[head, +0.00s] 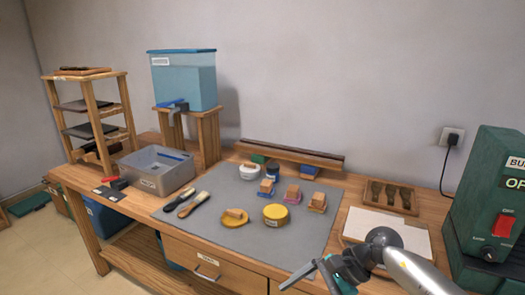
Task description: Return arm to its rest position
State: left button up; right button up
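My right arm (415,272) comes in from the lower right, in front of the bench's front edge. Its gripper (309,281) hangs at the bottom edge of the head view, near the drawer fronts. Two teal-grey fingers spread apart, with nothing visible between them, so it looks open and empty. The end of one finger is close to the picture's lower edge. My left arm and gripper are not in view.
A wooden bench (408,214) carries a grey mat (238,202) with stamps, brushes and yellow pieces. A grey bin (157,177), blue-lidded tank (184,82) and shelf rack (88,92) stand left. A white board (388,228) and green machine (487,195) are right, close to my arm.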

jog(key=w+a+f+m+t+y, duration=0.15)
jog(key=f+m+t, duration=0.3)
jog(key=m, duration=0.65)
jog(key=w+f+m+t+y, duration=0.25)
jog(key=f+m+t, duration=0.2)
jog(key=m, duration=0.65)
jog(key=s+d+f+m+t+h, duration=0.2)
jog(key=s+d+f+m+h, duration=0.15)
jog(key=f+m, duration=0.4)
jog(key=s+d+f+m+t+h, duration=0.1)
jog(key=s+d+f+m+h, duration=0.3)
jog(key=f+m, duration=0.4)
jog(key=s+d+f+m+g+h, duration=0.45)
jog(key=s+f+m, duration=0.6)
jog(key=s, duration=0.35)
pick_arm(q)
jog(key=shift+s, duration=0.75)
pick_arm(e)
jog(key=s+f+m+g, duration=0.2)
jog(key=s+f+m, duration=0.1)
jog(key=s, duration=0.7)
jog(key=s+f+m+g+h, duration=0.1)
jog(key=s+f+m+g, duration=0.2)
jog(key=s, duration=0.8)
jog(key=shift+s+d+f+m+g, duration=0.25)
jog(key=shift+s+d+m+g, duration=0.15)
jog(key=shift+m, duration=0.6)
jog(key=shift+w, duration=0.15)
